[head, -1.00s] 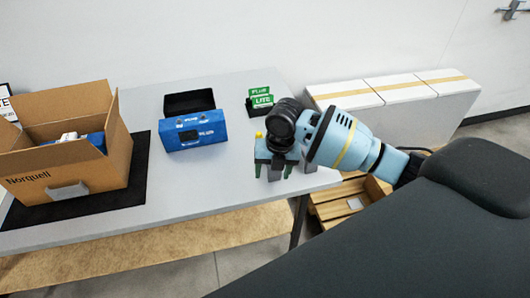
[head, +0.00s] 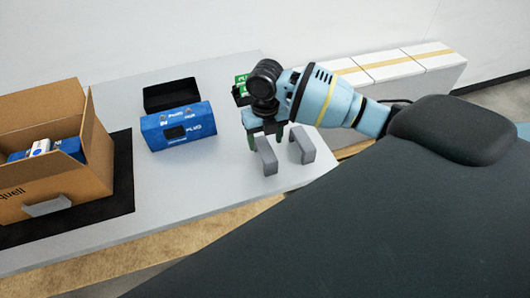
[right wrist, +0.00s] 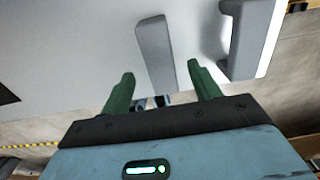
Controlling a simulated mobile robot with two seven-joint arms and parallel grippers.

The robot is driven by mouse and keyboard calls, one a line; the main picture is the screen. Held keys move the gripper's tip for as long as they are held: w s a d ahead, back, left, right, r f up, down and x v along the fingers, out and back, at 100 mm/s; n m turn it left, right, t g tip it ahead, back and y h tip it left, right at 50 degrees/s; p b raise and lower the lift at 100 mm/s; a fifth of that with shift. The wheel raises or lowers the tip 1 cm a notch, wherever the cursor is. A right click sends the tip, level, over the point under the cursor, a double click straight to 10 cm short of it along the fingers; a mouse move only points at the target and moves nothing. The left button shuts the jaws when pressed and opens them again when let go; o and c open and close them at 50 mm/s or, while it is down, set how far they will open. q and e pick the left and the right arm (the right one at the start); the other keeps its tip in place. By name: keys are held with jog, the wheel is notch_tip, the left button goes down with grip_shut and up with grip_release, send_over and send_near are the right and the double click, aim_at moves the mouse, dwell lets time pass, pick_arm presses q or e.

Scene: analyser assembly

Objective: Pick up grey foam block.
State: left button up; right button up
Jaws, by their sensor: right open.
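Two grey foam blocks, angular and bracket-shaped, stand near the table's right front edge. The left grey block (head: 265,157) is just in front of my right gripper (head: 266,138), and the right grey block (head: 302,146) is a little beside it. In the right wrist view, one grey block (right wrist: 155,52) lies beyond and between the spread green fingers of my right gripper (right wrist: 160,82). The other grey block (right wrist: 246,38) is to the right, outside the fingers. My right gripper is open and empty. My left gripper is out of view.
A blue analyser box (head: 178,128) stands on the table (head: 200,185) with an open black tray (head: 171,94) behind it. An open cardboard box (head: 85,180) sits on a black mat (head: 122,160) at left. Green cards (head: 241,82) are partly hidden behind my right arm.

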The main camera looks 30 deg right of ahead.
aim_at(265, 149)
notch_tip(265, 149, down, 5)
jog(key=shift+f, duration=0.1)
dwell(0.3)
jog(key=c, duration=1.1)
jog(key=shift+o, duration=0.2)
